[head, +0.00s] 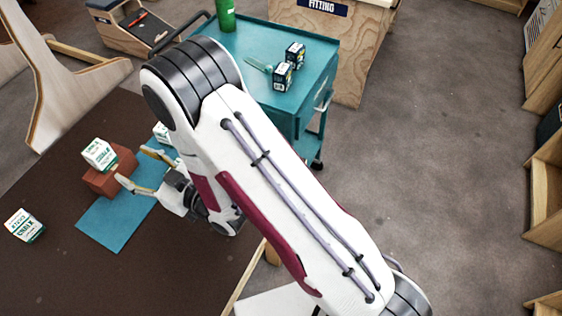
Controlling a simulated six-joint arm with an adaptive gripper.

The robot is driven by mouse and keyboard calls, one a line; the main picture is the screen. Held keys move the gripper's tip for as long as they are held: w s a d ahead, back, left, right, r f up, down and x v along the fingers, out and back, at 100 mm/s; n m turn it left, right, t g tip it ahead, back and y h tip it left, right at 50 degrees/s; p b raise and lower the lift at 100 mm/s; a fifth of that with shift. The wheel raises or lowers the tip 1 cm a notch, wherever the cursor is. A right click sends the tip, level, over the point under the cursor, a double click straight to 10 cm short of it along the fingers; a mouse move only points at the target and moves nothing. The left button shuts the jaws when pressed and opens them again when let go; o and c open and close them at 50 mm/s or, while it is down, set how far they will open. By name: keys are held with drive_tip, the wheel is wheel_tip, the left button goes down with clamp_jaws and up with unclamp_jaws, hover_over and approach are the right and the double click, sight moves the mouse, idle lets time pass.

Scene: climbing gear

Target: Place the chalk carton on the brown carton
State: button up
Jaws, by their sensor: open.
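A white and green chalk carton (99,154) sits on top of the reddish-brown carton (104,183), toward its left side in the picture. It looks turned relative to the brown carton. My gripper (131,165) is open and empty, just right of the two cartons. Its fingers point toward them, and the nearer fingertip overlaps the brown carton's right side in the picture; I cannot tell if it touches. A second white and green carton (25,226) stands on the dark table at the left. Another similar carton (161,132) is partly hidden behind my gripper.
A blue mat (110,224) lies on the dark brown table (110,275), partly under my gripper. The table's front left is clear. A teal cart (268,98) with dark small boxes (283,76) and a green bottle (225,16) stands behind my arm.

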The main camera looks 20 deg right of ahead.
drive_tip(key=w+d+r+m+h, duration=0.2)
drive_tip(key=d+r+h, duration=0.25)
drive_tip(key=d, duration=0.35)
drive_tip(key=w+d+r+m+h, duration=0.1)
drive_tip(key=w+d+r+h, duration=0.15)
drive_tip(key=d+r, duration=0.4)
drive_tip(key=s+d+r+m+g+h, duration=0.3)
drive_tip(key=s+d+r, duration=0.2)
drive_tip(key=s+d, duration=0.5)
drive_tip(key=s+d+r+m+g+h, duration=0.1)
drive_tip(key=s+d, duration=0.3)
drive_tip(key=s, duration=0.6)
drive_tip(key=s+d+r+m+g+h, duration=0.1)
drive_tip(key=s+d+g, duration=0.2)
drive_tip(key=s, duration=0.7)
drive_tip(key=shift+d+r+m, duration=0.25)
drive_tip(key=shift+d+m, duration=0.15)
drive_tip(key=shift+d, duration=0.8)
drive_tip(key=shift+s, duration=0.1)
